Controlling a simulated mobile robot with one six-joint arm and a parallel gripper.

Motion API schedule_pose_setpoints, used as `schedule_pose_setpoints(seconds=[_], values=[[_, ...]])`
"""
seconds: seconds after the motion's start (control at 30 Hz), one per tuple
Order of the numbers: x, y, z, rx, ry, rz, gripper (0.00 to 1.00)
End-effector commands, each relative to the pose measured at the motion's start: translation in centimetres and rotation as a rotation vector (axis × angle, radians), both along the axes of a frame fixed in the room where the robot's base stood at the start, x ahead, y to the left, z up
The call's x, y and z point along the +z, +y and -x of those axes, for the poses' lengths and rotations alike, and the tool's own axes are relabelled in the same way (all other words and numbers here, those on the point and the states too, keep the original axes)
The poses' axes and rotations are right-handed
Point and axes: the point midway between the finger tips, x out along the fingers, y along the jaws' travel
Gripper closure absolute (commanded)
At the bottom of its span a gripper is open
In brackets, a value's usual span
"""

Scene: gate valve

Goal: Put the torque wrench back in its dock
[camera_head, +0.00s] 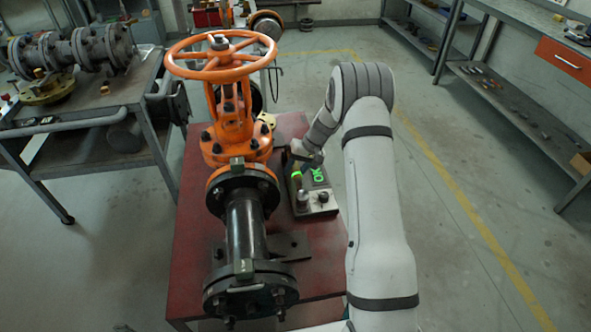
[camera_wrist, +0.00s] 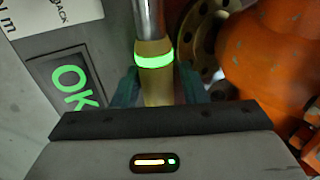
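The torque wrench (camera_wrist: 156,75) shows in the wrist view as a silver shaft with a yellow handle and a glowing green ring. My gripper (camera_wrist: 157,88) has its teal fingers against both sides of the handle and appears shut on it. In the head view the wrench (camera_head: 297,173) is a small yellow and green piece below my gripper (camera_head: 303,158), partly hidden. The dock (camera_head: 317,206) appears to be the grey box beside the valve, with a green OK screen (camera_head: 316,174). The screen also shows in the wrist view (camera_wrist: 69,84). I cannot tell whether the wrench is seated.
The orange gate valve (camera_head: 230,120) with its handwheel and black flanged pipe stands just left of the box on a red table (camera_head: 195,235). Orange valve metal (camera_wrist: 265,50) is close on the right in the wrist view. Open floor lies right of my arm.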

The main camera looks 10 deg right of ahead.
Motion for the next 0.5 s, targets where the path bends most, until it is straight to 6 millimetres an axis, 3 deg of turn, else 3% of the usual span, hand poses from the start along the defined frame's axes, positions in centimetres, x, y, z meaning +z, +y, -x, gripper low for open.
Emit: schedule_pose_setpoints(seconds=[0.17, 0.5], values=[[-0.1, -0.01, 0.06, 0.0, 0.002, 0.0, 0.46], [0.5, -0.47, 0.1, -0.001, 0.003, 0.001, 0.46]])
